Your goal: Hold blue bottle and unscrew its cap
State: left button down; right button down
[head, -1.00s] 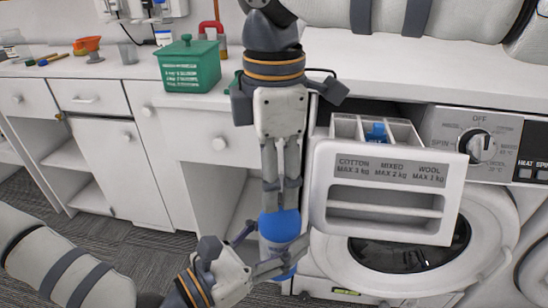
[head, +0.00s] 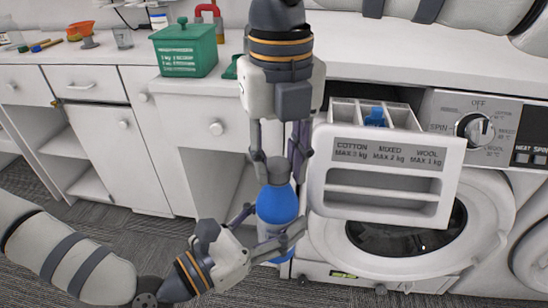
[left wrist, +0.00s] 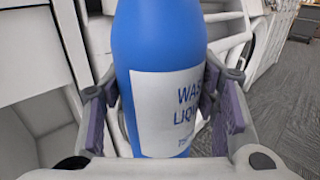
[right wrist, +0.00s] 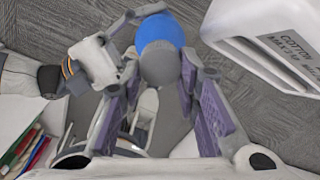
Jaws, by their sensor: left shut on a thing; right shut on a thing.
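The blue bottle (head: 277,206) stands upright in front of the washing machine, held off the floor. My left gripper (head: 268,232) is shut around its lower body; the left wrist view shows the blue bottle (left wrist: 162,40) and its white label between the pads. The grey cap (head: 273,170) is on top of the bottle. My right gripper (head: 277,162) points down from above and is shut on the cap. In the right wrist view the grey cap (right wrist: 160,66) shows between the fingertips, with the blue shoulder beyond it. Whether the cap's thread is loose cannot be seen.
The washing machine's open detergent drawer (head: 385,205) juts out just right of the bottle, with a blue piece (head: 375,117) inside. A green box (head: 184,50) stands on the white counter (head: 120,82). Open carpet floor (head: 120,240) lies at lower left.

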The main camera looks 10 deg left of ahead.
jog(key=n, duration=0.7)
jog(key=shift+w+r+n, duration=0.1)
jog(key=shift+w+n, duration=0.15)
jog(key=shift+n, duration=0.15)
jog(key=n, duration=0.3)
jog(key=shift+d+n, duration=0.1)
jog(key=shift+n, duration=0.3)
jog(key=n, duration=0.7)
jog(key=shift+w, duration=0.25)
jog(key=n, duration=0.4)
jog(key=shift+w, duration=0.1)
jog(key=n, duration=0.3)
jog(key=shift+n, duration=0.3)
jog(key=n, duration=0.3)
jog(key=shift+w+a, duration=0.15)
jog(key=shift+a, duration=0.1)
jog(key=n, duration=0.6)
jog(key=shift+a, duration=0.1)
jog(key=shift+r, duration=0.25)
